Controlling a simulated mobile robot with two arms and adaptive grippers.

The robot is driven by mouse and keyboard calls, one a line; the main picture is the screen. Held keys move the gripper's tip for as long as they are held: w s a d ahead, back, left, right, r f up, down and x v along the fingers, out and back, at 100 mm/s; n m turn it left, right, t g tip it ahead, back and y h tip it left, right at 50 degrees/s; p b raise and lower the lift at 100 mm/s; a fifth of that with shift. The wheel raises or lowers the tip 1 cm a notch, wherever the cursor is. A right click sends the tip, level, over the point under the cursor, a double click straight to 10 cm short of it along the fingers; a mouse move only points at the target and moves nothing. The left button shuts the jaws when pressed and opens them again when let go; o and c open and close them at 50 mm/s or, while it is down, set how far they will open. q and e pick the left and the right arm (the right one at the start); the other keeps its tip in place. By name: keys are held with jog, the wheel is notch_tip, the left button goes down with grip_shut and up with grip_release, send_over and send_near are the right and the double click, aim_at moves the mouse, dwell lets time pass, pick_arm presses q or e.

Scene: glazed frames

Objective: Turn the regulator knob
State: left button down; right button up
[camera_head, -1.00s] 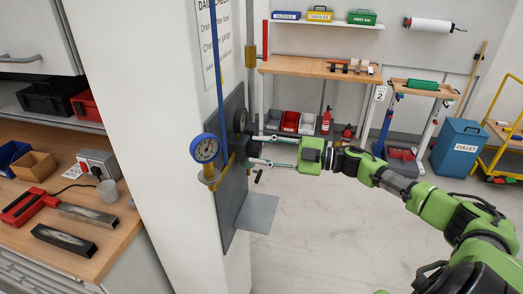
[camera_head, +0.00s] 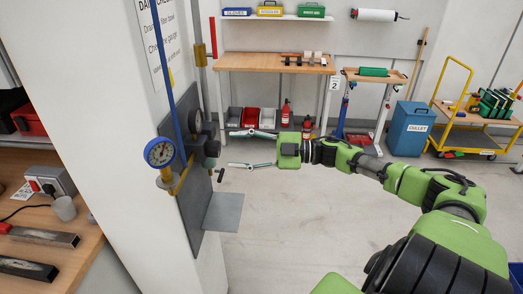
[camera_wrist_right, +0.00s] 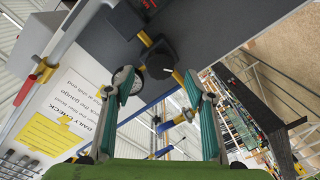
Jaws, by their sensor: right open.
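The regulator is mounted on a grey panel (camera_head: 190,215) on the white column, left of centre in the head view. Its dark, rounded knob (camera_head: 211,148) sticks out to the right. A blue-rimmed gauge (camera_head: 160,152) is in front of it, with a second dark gauge (camera_head: 196,120) behind. My right gripper (camera_head: 231,149) is open and empty, its fingers pointing at the knob with a small gap between. In the right wrist view the dark knob (camera_wrist_right: 159,58) shows beyond and between the open fingertips (camera_wrist_right: 158,75). My left gripper is not in view.
A grey shelf plate (camera_head: 223,212) juts out below the regulator. A small black lever (camera_head: 221,175) is below the knob. A workbench (camera_head: 275,63) stands behind.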

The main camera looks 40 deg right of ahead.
jog(key=v, duration=0.6)
jog(key=shift+s+d, duration=0.25)
jog(key=shift+d, duration=0.05)
dwell(0.3)
